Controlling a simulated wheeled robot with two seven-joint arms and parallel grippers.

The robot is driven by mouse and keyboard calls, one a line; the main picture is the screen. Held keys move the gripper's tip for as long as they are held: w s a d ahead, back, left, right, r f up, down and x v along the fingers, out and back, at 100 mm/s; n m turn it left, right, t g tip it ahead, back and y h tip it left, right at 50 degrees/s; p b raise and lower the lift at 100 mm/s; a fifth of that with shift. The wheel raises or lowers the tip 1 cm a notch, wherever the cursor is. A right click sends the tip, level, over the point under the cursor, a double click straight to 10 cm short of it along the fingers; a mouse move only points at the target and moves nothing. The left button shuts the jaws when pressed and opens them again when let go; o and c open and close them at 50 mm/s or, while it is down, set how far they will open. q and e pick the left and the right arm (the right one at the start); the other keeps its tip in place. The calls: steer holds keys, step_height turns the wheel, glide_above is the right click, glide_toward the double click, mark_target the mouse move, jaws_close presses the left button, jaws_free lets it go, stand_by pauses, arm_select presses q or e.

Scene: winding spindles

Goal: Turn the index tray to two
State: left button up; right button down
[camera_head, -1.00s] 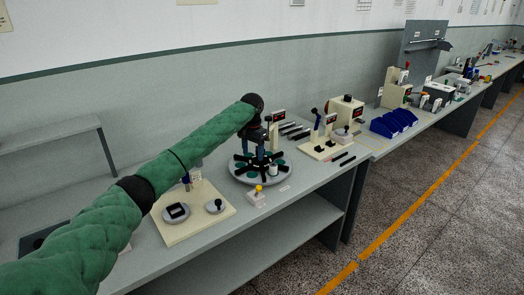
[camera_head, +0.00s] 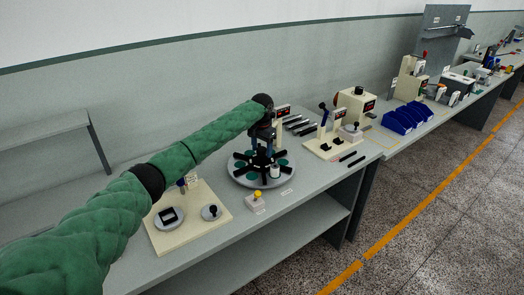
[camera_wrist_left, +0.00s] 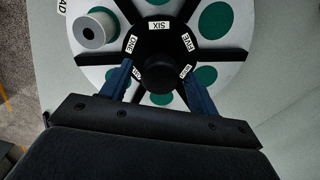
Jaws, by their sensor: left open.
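The index tray (camera_head: 240,178) is a round grey disc with black spokes, green pads and a black hub. It also shows in the left wrist view (camera_wrist_left: 95,12), where ONE, SIX and FIVE are readable on labels around the hub (camera_wrist_left: 158,72); other labels are partly hidden. A pale hollow cylinder (camera_wrist_left: 94,30) stands on the tray near ONE; it also shows in the head view (camera_head: 275,171). My left gripper (camera_head: 262,150) points down over the tray's middle. Its open blue fingers (camera_wrist_left: 159,75) are on either side of the hub; contact cannot be told.
A cream board (camera_head: 178,233) with two round fixtures lies left of the tray. A small box with a yellow knob (camera_head: 257,199) stands in front of the tray. A cream fixture board (camera_head: 318,151) and blue bins (camera_head: 405,119) lie to the right. The bench's front edge is close.

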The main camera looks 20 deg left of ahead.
arm_select(q)
steer(key=shift+w+f, duration=0.15)
steer(key=shift+f, duration=0.85)
steer(key=shift+s+f, duration=0.2)
steer(key=shift+s, duration=0.05)
arm_select(e)
steer(key=shift+s+d+f, duration=0.15)
steer(key=shift+f, duration=0.35)
steer(key=shift+s+d+f, duration=0.15)
steer(key=shift+f, duration=0.3)
arm_select(q)
steer(key=shift+w+f, duration=0.1)
steer(key=shift+w, duration=0.05)
jaws_close()
steer(key=shift+p, duration=0.3)
arm_select(e)
steer(key=shift+w+d, duration=0.1)
arm_select(q)
steer(key=shift+a, duration=0.1)
